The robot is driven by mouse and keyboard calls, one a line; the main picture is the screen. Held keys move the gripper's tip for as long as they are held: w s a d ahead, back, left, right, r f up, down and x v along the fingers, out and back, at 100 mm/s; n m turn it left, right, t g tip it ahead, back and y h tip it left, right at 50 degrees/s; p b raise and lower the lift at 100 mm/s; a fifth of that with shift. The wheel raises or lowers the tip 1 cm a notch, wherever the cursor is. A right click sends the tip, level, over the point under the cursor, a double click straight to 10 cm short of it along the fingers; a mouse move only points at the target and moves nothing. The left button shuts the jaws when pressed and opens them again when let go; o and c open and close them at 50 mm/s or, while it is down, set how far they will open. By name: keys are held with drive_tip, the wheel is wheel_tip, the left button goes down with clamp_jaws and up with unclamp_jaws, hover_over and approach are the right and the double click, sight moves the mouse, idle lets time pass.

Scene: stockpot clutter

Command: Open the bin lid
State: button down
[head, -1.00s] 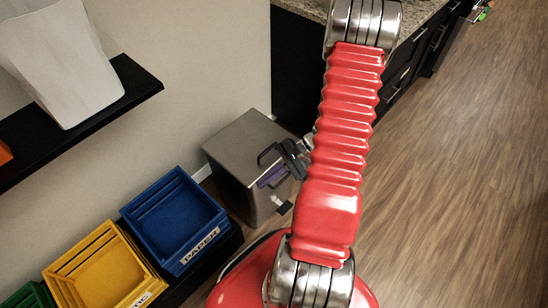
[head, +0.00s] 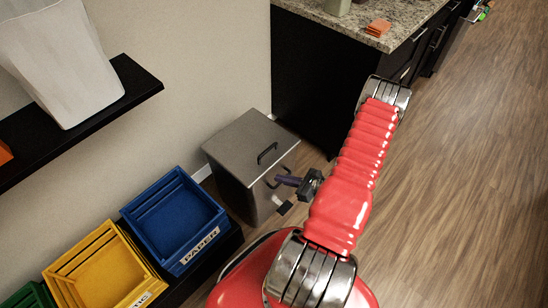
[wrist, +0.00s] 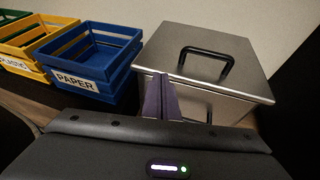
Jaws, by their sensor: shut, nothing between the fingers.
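The bin (head: 238,185) is a grey metal box on the floor against the wall. Its flat lid (head: 243,138) is closed, with a black handle (head: 267,153) on top. A second black handle shows on its front. My gripper (head: 280,180) is shut and empty in front of the bin, below lid height. In the wrist view the lid (wrist: 175,52) and its top handle (wrist: 206,66) lie beyond my gripper's purple fingers (wrist: 161,82). The fingers overlap the bin's front there, and I cannot tell whether they touch it.
A blue PAPER crate (head: 176,217) and a yellow crate (head: 106,272) stand left of the bin. A dark cabinet with a granite top (head: 381,38) stands behind it. A shelf (head: 137,84) juts from the wall. Wooden floor at right is clear.

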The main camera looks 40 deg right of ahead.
sight(274, 161)
drive_tip(key=w+d+m+t+h, duration=0.1)
drive_tip(key=w+d+m+h, duration=0.1)
drive_tip(key=d, duration=0.5)
drive_tip(key=shift+r+h, duration=0.3)
drive_tip(key=shift+h, duration=0.3)
drive_tip(key=shift+w+a, duration=0.1)
drive_tip(key=x, duration=1)
drive_tip(key=shift+r, duration=0.2)
